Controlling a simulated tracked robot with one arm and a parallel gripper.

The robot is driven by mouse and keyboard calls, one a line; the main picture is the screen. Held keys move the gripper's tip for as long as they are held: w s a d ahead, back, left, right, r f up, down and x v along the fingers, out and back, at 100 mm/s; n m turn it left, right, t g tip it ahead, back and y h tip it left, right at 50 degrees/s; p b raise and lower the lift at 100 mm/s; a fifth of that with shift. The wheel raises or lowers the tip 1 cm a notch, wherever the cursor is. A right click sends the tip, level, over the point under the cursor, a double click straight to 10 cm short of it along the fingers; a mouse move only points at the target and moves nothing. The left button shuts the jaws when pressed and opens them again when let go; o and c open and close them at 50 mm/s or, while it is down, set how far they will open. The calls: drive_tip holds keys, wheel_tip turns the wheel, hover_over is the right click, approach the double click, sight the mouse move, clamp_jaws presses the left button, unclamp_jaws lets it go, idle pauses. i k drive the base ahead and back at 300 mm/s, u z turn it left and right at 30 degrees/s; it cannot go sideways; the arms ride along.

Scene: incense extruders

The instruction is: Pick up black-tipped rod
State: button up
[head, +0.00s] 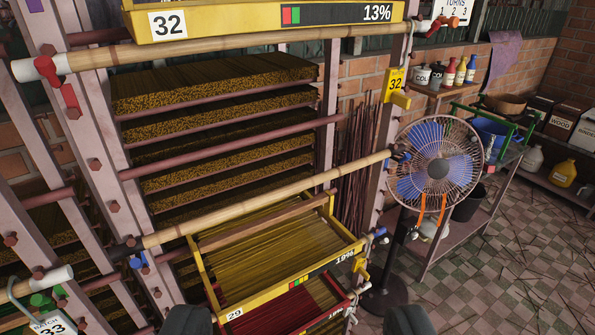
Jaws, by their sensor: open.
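The black-tipped rod (270,200) is a long bamboo pole. It slants across the rack, from a black end near a blue clamp on the left post up to a dark end beside the fan on the right. It passes above the yellow tray 29 and in front of the rack shelves. My gripper (298,320) shows as two dark fingers at the bottom edge, wide apart and empty. The fingers are lower in the picture than the rod and apart from it.
A blue-bladed fan (438,166) stands by the rod's right end. Yellow tray 29 (201,272) and a red-stick tray (288,308) jut out below. A white-tipped pole (230,46) runs above. A bench (465,215) with bottles is at right; the tiled floor (530,270) has scattered sticks.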

sight(120, 251)
drive_tip(key=k, duration=1.3)
drive_tip(key=z, duration=0.5)
drive_tip(key=i, duration=1.95)
drive_tip(key=z, duration=0.1)
